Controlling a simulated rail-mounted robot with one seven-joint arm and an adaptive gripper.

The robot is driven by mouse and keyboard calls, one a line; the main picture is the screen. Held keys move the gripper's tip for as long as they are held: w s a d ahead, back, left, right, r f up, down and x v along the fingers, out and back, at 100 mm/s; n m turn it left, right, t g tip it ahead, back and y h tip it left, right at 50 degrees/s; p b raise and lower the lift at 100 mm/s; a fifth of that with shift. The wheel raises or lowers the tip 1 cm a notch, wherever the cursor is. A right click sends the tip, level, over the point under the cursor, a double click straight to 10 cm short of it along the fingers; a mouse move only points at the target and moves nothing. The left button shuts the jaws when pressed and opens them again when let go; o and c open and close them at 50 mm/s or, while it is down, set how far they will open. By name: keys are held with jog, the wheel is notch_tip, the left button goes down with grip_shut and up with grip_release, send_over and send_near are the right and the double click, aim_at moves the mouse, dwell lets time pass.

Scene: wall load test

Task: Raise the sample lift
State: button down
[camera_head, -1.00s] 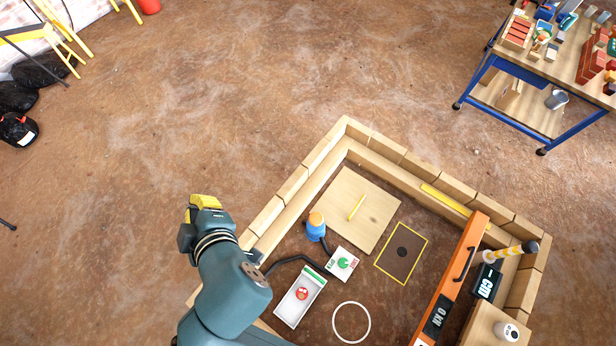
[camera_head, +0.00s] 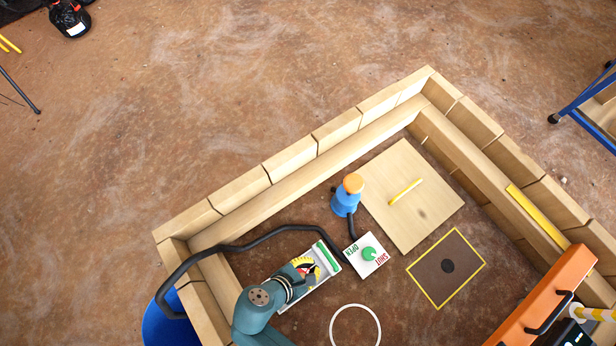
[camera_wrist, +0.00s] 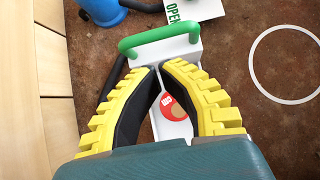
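No part in view is labelled as the sample lift. A white tray-like unit (camera_head: 324,281) with a green bar handle (camera_head: 329,257) lies on the floor inside the timber frame. In the wrist view, its green handle (camera_wrist: 160,38) lies just beyond my fingertips and its red round label (camera_wrist: 173,106) shows between my fingers. My gripper (camera_head: 304,268) is over this unit, hiding part of it. Its yellow fingertips (camera_wrist: 158,68) nearly meet, with nothing visible gripped. A white valve plate (camera_head: 357,262) marked OPEN and SHUT, with a green knob (camera_head: 369,253), lies to its right.
A blue jack-like body with an orange top (camera_head: 346,197) stands beside a wooden board (camera_head: 425,215). A black hose (camera_head: 235,246) crosses the timber wall (camera_head: 290,163).

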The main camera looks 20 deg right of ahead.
aim_at(322, 260)
jog(key=b+x, duration=0.3)
jog(key=x, duration=0.3)
jog(key=shift+d+f, duration=0.15)
jog(key=shift+f, duration=0.05)
